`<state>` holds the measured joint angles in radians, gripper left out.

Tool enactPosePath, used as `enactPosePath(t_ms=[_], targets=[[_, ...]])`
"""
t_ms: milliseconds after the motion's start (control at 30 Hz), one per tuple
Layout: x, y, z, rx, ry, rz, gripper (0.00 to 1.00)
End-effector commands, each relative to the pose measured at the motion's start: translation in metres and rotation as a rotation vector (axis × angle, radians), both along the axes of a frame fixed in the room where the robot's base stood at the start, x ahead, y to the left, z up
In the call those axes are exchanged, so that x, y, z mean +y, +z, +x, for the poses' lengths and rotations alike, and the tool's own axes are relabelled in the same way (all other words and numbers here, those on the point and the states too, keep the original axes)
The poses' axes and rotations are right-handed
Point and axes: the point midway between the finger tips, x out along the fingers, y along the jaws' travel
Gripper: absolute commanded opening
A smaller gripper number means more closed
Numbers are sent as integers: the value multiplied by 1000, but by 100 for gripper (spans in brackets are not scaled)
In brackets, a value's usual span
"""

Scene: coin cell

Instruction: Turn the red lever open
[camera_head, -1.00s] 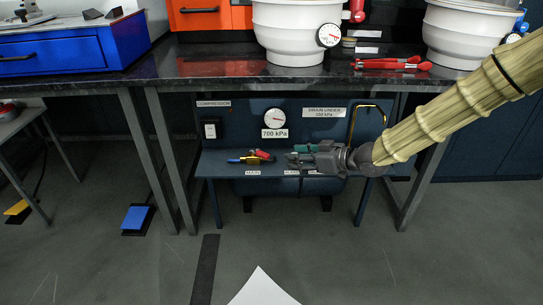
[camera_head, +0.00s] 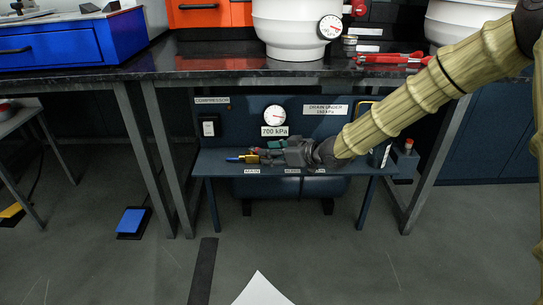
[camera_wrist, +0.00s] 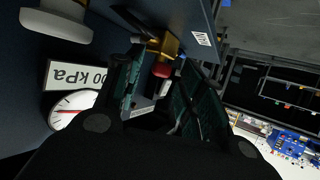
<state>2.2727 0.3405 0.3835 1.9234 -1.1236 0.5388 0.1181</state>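The red lever (camera_wrist: 161,70) shows in the wrist view as a short red end beside a brass valve body (camera_wrist: 168,46). It lies between the two green-padded fingers of my gripper (camera_wrist: 160,82). The fingers stand apart on either side of it, and I cannot tell whether either touches it. In the head view the brass valve (camera_head: 253,158) with its blue end sits on the compressor shelf above the MAIN label. My gripper (camera_head: 270,151) is just right of it there and hides most of the lever.
The pressure gauge (camera_head: 274,114) above a 700 kPa sign and a switch (camera_head: 209,127) are on the panel behind. The dark worktop (camera_head: 200,73) overhangs the shelf, with table legs on both sides. A blue pedal (camera_head: 134,221) lies on the floor at left.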

Motion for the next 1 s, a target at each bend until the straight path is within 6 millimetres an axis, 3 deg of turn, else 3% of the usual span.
enactPosePath(t_ms=[233,467,1000], targets=[[0,0,0,0,0,0,39],[0,0,0,0,0,0,0],[-1,5,2,1,36,0,0]])
